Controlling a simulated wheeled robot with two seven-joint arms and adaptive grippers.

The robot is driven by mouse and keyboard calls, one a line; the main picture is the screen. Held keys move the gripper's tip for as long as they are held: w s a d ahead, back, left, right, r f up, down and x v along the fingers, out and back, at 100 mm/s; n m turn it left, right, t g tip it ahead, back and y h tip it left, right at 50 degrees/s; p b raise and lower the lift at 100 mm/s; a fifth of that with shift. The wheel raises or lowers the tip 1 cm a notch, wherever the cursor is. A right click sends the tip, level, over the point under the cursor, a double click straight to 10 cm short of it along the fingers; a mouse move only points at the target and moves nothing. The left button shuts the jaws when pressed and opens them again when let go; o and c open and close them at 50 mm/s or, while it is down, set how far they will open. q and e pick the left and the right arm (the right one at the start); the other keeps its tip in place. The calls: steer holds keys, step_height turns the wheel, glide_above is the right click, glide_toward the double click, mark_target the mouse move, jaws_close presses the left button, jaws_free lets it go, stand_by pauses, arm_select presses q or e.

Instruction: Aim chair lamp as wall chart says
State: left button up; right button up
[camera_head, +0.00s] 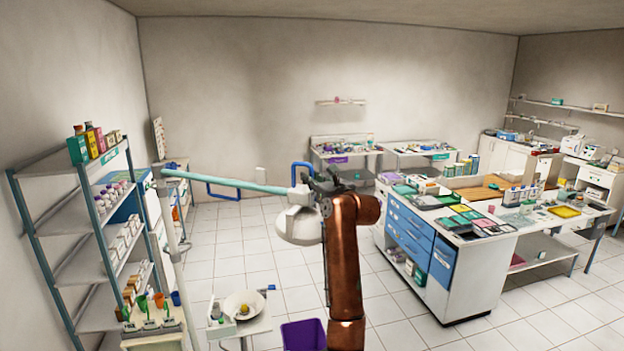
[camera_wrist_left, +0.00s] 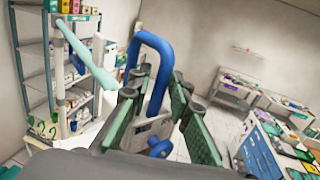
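The chair lamp has a pale teal arm (camera_head: 235,184), a white round head (camera_head: 297,226) and a blue loop handle (camera_head: 303,171). My left gripper (camera_head: 318,184) is at the handle, right of the lamp head. In the left wrist view the blue handle (camera_wrist_left: 158,45) rises between the two green-padded fingers of my left gripper (camera_wrist_left: 161,85). The fingers stand apart with the handle and a grey bracket between them; no firm grip shows. A pale board (camera_head: 159,138) hangs on the left wall, seen edge-on; its marks are unreadable. My right gripper is out of view.
Shelving (camera_head: 85,215) with boxes and bottles stands at the left. A white bowl (camera_head: 232,310) and a purple bin (camera_head: 302,336) are below the lamp. A cabinet bench with blue drawers (camera_head: 408,238) stands to the right. Tiled floor is clear behind the lamp.

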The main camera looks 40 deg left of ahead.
arm_select(q)
steer(key=shift+o, duration=0.8)
steer(key=shift+d, duration=0.2)
steer(key=shift+s+d, duration=0.15)
steer(key=shift+d, duration=0.2)
steer(key=v, duration=1.1)
